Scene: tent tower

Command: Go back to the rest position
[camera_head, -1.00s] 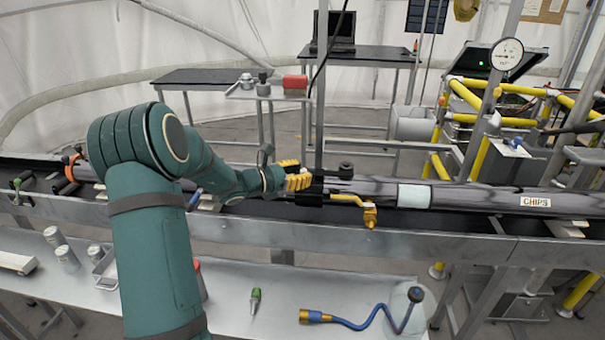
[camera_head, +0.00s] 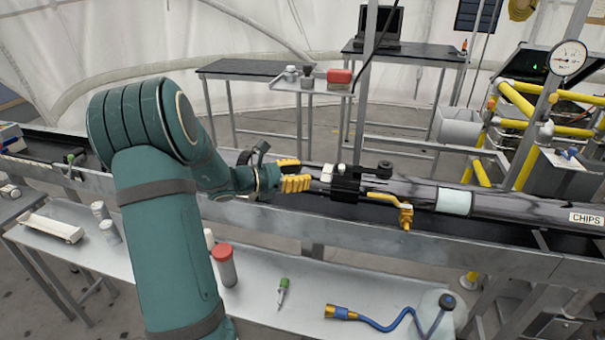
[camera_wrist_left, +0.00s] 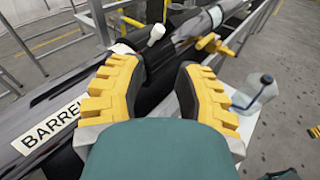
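My left gripper (camera_head: 300,175) has yellow ridged fingers and reaches in from the left over the dark pipe (camera_head: 525,211). In the left wrist view its two fingers (camera_wrist_left: 158,72) stand apart with nothing held between them. A black clamp (camera_head: 346,183) with a small white knob (camera_head: 327,173) sits around the pipe just right of the fingertips, with a small gap between. A yellow valve handle (camera_head: 405,216) is farther right on the pipe. My right gripper is in neither view.
A metal bench (camera_head: 265,295) in front holds a red-capped cylinder (camera_head: 226,265), a green-handled tool (camera_head: 283,291) and a blue hose (camera_head: 385,325). Behind the pipe stand tables with a laptop (camera_head: 379,25). Yellow railings (camera_head: 520,98) and a pressure gauge (camera_head: 568,58) are at right.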

